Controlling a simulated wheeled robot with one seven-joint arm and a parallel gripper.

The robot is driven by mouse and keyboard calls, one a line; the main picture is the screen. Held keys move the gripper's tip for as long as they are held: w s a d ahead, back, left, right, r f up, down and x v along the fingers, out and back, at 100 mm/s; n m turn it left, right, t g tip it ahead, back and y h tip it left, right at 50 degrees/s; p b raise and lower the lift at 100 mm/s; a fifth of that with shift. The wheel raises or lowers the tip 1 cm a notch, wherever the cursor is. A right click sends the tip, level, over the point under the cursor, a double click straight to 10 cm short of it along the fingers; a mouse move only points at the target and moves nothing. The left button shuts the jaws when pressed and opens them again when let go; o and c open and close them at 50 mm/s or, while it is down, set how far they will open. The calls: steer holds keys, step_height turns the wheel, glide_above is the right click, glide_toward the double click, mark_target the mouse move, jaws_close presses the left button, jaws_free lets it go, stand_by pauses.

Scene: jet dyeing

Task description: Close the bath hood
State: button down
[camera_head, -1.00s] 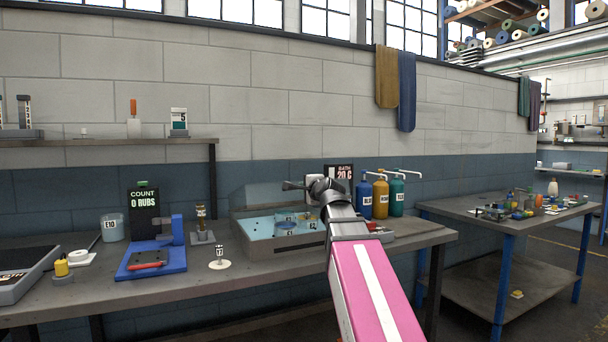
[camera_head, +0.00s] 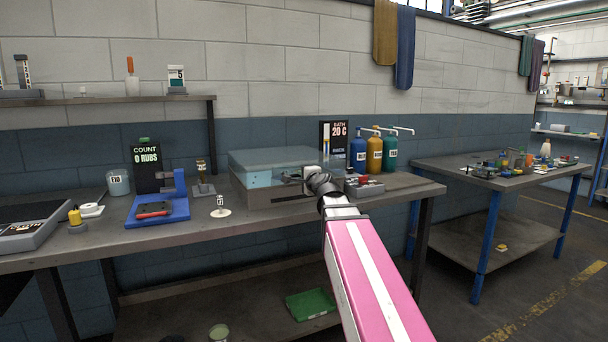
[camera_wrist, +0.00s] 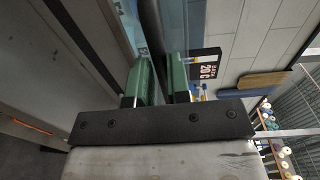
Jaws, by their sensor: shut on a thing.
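The bath (camera_head: 262,198) is a grey tank on the bench, with its see-through bluish hood (camera_head: 270,159) down over it. The hood's top looks about level, and blue shows through its front. I cannot tell whether a thin gap is left at the rim. My gripper (camera_head: 296,175) is at the hood's front right side. In the wrist view my gripper's green fingers (camera_wrist: 160,72) are shut around a dark round bar (camera_wrist: 150,28), which looks like the hood's handle. My wrist hides part of the bath's right end.
A red-buttoned control box (camera_head: 364,186) and blue, yellow and green pump bottles (camera_head: 375,155) stand right of the bath. A "BATH 20 C" display (camera_head: 333,140) stands behind. A small stand (camera_head: 220,207) and blue rub tester (camera_head: 158,205) are to the left.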

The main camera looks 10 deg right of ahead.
steer(key=shift+s+f, duration=0.2)
steer(key=shift+f, duration=0.55)
steer(key=c, duration=1.1)
jaws_free()
steer(key=shift+r, duration=0.2)
